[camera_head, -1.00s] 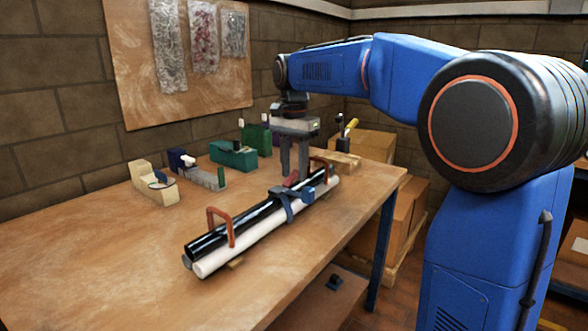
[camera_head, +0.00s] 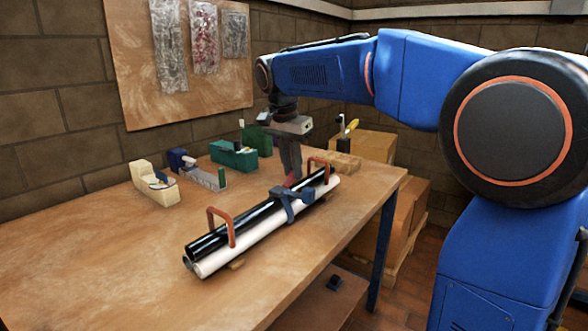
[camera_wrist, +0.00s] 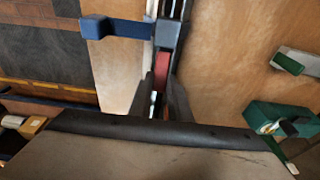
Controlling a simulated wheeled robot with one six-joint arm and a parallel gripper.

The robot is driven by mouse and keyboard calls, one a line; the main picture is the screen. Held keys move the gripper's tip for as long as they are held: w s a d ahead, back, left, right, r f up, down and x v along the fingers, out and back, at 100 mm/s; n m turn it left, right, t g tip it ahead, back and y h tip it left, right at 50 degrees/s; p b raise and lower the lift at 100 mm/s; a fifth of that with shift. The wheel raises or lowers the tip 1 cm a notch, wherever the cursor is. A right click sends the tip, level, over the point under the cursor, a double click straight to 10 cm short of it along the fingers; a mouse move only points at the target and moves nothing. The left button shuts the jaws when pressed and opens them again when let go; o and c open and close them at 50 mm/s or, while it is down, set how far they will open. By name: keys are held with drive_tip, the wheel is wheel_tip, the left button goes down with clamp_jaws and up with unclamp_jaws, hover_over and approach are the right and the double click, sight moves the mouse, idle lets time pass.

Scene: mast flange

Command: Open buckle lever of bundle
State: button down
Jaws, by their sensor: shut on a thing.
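The bundle is a black tube (camera_head: 235,226) and a white tube (camera_head: 240,255) lying side by side on the workbench. A blue buckle strap (camera_head: 290,205) wraps around them right of the middle. The red buckle lever (camera_head: 288,183) stands tilted up above the strap, partly hidden by my gripper. My gripper (camera_head: 291,175) is over the strap, its fingers tilted and shut on the lever. In the wrist view the red lever (camera_wrist: 162,70) lies between my two fingers (camera_wrist: 163,88), beside the blue buckle part (camera_wrist: 120,27).
Two orange handles (camera_head: 232,228) arch over the bundle's ends. Tape dispensers (camera_head: 153,184) and green tools (camera_head: 234,155) stand along the bench's back. The workbench (camera_head: 110,270) is clear at front left. Cardboard boxes (camera_head: 400,205) stand beyond its right edge.

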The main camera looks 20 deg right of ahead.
sight(291, 175)
drive_tip(key=shift+s+a+r+t+h, duration=0.15)
drive_tip(key=shift+s+a+t+h, duration=0.15)
drive_tip(key=shift+t+h, duration=0.2)
drive_tip(key=shift+s+a+r+t+h, duration=0.15)
drive_tip(key=shift+a+t+h, duration=0.25)
drive_tip(key=shift+h, duration=0.2)
drive_tip(key=shift+s+a+r+t+h, duration=0.1)
drive_tip(key=shift+s+a+t+h, duration=0.35)
drive_tip(key=shift+t+h, duration=0.4)
drive_tip(key=shift+s+a+t+h, duration=0.25)
drive_tip(key=shift+t+h, duration=0.2)
drive_tip(key=shift+h, duration=0.3)
drive_tip(key=shift+s+a+t+h, duration=0.2)
drive_tip(key=shift+a+t+h, duration=0.25)
drive_tip(key=shift+h, duration=0.3)
drive_tip(key=shift+s+a+t+h, duration=0.25)
drive_tip(key=shift+t+h, duration=0.2)
drive_tip(key=shift+h, duration=0.3)
drive_tip(key=c, duration=1.6)
unclamp_jaws()
drive_tip(key=shift+c, duration=0.2)
drive_tip(key=v, duration=1.7)
drive_tip(key=shift+a, duration=0.15)
